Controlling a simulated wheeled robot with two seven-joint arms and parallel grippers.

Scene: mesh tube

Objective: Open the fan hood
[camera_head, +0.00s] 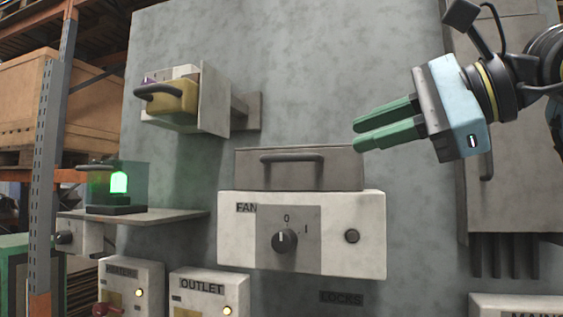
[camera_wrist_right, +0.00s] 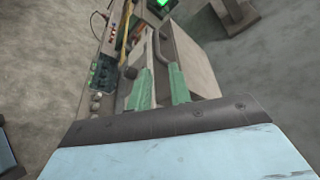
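The fan hood (camera_head: 336,178) is a grey box lid with a dark horizontal bar handle (camera_head: 292,158), sitting shut on top of the white FAN panel (camera_head: 350,255). The panel has a dark knob (camera_head: 284,241) pointing near 0 and a round button. My right gripper (camera_head: 356,136) has green fingers and comes in from the upper right, above and right of the hood's handle, apart from it. In the right wrist view its fingers (camera_wrist_right: 162,92) show a gap with nothing held, and the hood (camera_wrist_right: 192,60) lies beyond them. My left gripper is not in view.
A yellow box with a handle (camera_head: 174,97) sticks out at upper left. A shelf (camera_head: 150,215) holds a green-lit device (camera_head: 119,183). OUTLET (camera_head: 205,300) and other panels stand below. A grey cabinet (camera_head: 510,190) is at right, behind my arm. The wall above the hood is clear.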

